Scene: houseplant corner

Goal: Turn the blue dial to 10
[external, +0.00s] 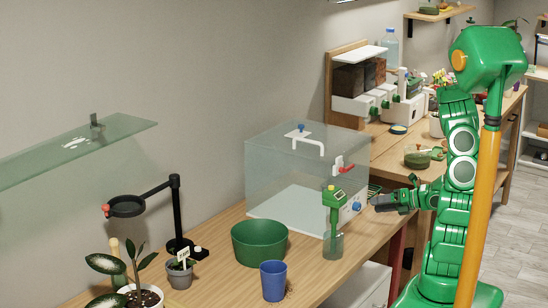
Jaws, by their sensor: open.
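The blue dial (357,207) is a small round knob low on the front of a clear box (262,175) with a white base. Its marks and setting are too small to read. My gripper (376,202) is just right of the dial, with its dark fingers pointing left towards it. A small gap seems to lie between fingertips and dial, but I cannot tell the depth. The gripper is open, and nothing shows between its fingers.
A green sprayer-like device (334,205) in a clear jar (333,245) stands left of the dial. A red-handled part (339,162) sits above on the box. A green pot (259,245), a blue cup (273,281) and a black lamp stand (176,210) occupy the front bench.

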